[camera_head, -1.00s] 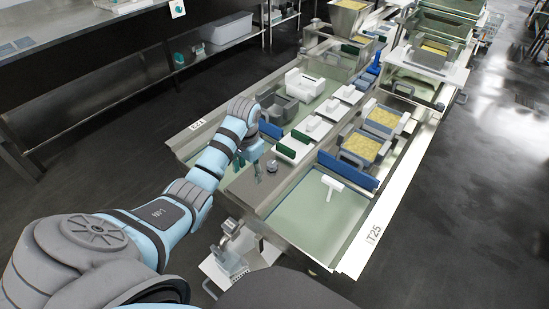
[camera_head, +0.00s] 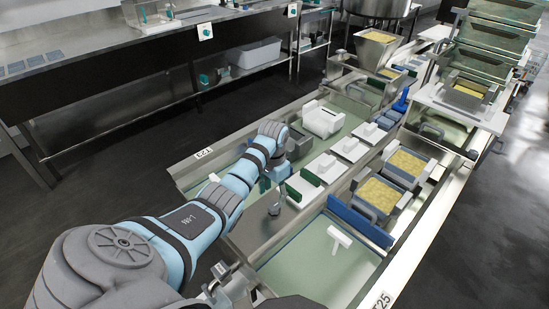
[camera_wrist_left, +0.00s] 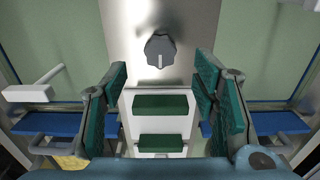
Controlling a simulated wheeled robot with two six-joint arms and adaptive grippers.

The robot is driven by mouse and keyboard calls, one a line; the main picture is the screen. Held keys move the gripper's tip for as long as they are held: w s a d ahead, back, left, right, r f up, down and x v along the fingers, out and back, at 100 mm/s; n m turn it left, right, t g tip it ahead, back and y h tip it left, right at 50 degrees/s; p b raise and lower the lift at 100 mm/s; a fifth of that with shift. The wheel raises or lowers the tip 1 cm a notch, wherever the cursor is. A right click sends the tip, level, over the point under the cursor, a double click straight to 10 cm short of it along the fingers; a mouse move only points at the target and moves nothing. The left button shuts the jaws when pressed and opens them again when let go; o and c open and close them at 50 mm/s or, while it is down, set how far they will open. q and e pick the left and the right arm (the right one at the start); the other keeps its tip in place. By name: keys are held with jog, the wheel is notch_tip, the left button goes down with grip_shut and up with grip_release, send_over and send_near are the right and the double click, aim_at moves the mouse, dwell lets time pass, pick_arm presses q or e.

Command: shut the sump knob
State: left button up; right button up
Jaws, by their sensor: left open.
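The sump knob (camera_wrist_left: 160,48) is a dark grey, fluted round knob with a pale line on its face. It sits on the steel ledge between two pale green basins, and in the head view the knob (camera_head: 274,209) is small, close below my left gripper (camera_head: 276,190). In the left wrist view my left gripper (camera_wrist_left: 163,75) is open and empty, its green-padded fingers wide apart. The knob lies beyond the fingertips, near the middle of the gap and apart from both. My right gripper is out of view.
A blue divider (camera_head: 360,222) and cheese moulds (camera_head: 378,195) lie to the right. A white T-shaped handle (camera_head: 340,238) stands in the near basin, which is otherwise clear.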

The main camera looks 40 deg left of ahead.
aim_at(274, 206)
pick_arm(q)
jog(key=f+b, duration=0.2)
jog(key=f, duration=0.4)
jog(key=shift+w+f, duration=0.15)
jog(key=shift+w, duration=0.05)
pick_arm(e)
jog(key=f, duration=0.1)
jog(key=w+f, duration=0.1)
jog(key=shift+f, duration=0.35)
pick_arm(q)
jog(key=shift+c, duration=0.6)
jog(key=c, duration=1)
